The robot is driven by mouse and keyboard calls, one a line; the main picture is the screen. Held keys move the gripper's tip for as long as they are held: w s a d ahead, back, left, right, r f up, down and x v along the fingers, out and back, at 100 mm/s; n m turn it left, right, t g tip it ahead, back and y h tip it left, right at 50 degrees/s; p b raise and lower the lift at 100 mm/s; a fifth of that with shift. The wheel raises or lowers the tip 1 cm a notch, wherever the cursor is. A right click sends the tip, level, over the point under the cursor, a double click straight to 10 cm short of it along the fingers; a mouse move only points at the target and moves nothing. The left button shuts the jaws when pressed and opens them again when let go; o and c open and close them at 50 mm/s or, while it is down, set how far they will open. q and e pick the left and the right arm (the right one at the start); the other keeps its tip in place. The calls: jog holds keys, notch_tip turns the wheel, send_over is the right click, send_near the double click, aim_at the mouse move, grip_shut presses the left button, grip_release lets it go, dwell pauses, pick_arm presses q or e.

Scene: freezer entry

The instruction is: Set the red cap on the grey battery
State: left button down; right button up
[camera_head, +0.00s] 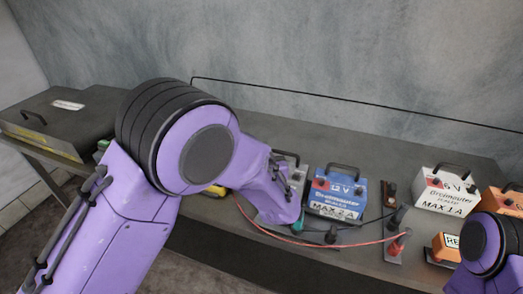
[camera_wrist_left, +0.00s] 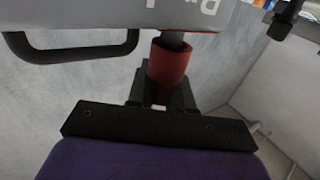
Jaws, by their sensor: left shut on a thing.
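My left gripper (camera_wrist_left: 160,98) is shut on the red cap (camera_wrist_left: 168,66) in the left wrist view. A dark post, apparently a terminal, shows at the cap's upper end, right by a grey case with white letters, which looks like the grey battery (camera_wrist_left: 90,16), and its black handle (camera_wrist_left: 85,50). I cannot tell whether the cap is seated on the post. In the head view a grey battery (camera_head: 291,160) is mostly hidden behind my left arm, which also hides the left gripper. My right arm shows at the right edge; its gripper is out of view.
A blue 12 V battery (camera_head: 337,197) stands just right of my left arm. A white 6 V battery (camera_head: 443,190) and orange battery (camera_head: 507,200) are farther right. Red and black cables and clamps (camera_head: 396,247) lie along the front. A dark case (camera_head: 60,120) sits left.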

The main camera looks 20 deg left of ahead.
pick_arm(q)
jog(key=shift+f+b, duration=0.3)
jog(key=shift+f, duration=0.25)
jog(key=c, duration=0.9)
grip_release()
jog(key=shift+c, duration=0.2)
jog(key=shift+s, duration=0.1)
notch_tip(320, 180, up, 3)
jog(key=shift+r, duration=0.15)
jog(key=s+d+r, duration=0.3)
jog(key=s+r, duration=0.6)
jog(key=s, duration=0.4)
jog(key=shift+s+d+r+b, duration=0.25)
jog(key=shift+d+r+b, duration=0.05)
jog(key=shift+d+b, duration=0.1)
